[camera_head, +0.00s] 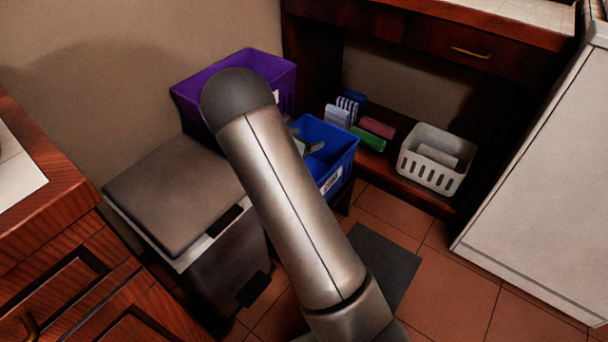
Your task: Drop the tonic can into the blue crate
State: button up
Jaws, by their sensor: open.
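The blue crate (346,161) stands right of centre, behind my raised arm, with a white label on its front. My arm covers its left part. Small grey parts that look like the end of my gripper (306,147) show at the crate's opening, beside the arm. The jaws are open, though most of the gripper is hidden. I cannot make out the tonic can. The inside of the crate is only partly visible.
A purple crate (262,66) stands behind the arm. A lidded grey bin (165,190) is at left. A white basket (432,172), a green box (368,139) and a red box (378,127) sit on the low shelf. A white appliance (540,190) stands right.

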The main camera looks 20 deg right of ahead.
jog(key=p+v, duration=0.5)
jog(key=v, duration=1.2)
jog(key=shift+r, duration=0.3)
jog(key=s+d+r+m+g+y+p, duration=0.25)
jog(key=s+r+m+p, duration=0.35)
jog(key=r, duration=0.4)
jog(key=s+d+r+m+g+y+p, duration=0.1)
jog(key=s+r+m+g+p, duration=0.25)
jog(key=s+r+p, duration=0.5)
jog(key=s+a+r+m+y+p, duration=0.4)
jog(key=s+r+m+p, duration=0.2)
jog(key=r, duration=0.4)
jog(key=s+a+r+m+y+p, duration=0.4)
jog(key=s+r+m+p, duration=0.3)
jog(key=r, duration=0.4)
jog(key=s+y+p, duration=0.1)
jog(key=s, duration=0.1)
jog(key=shift+s+r+t+p, duration=0.3)
jog(key=shift+r, duration=0.05)
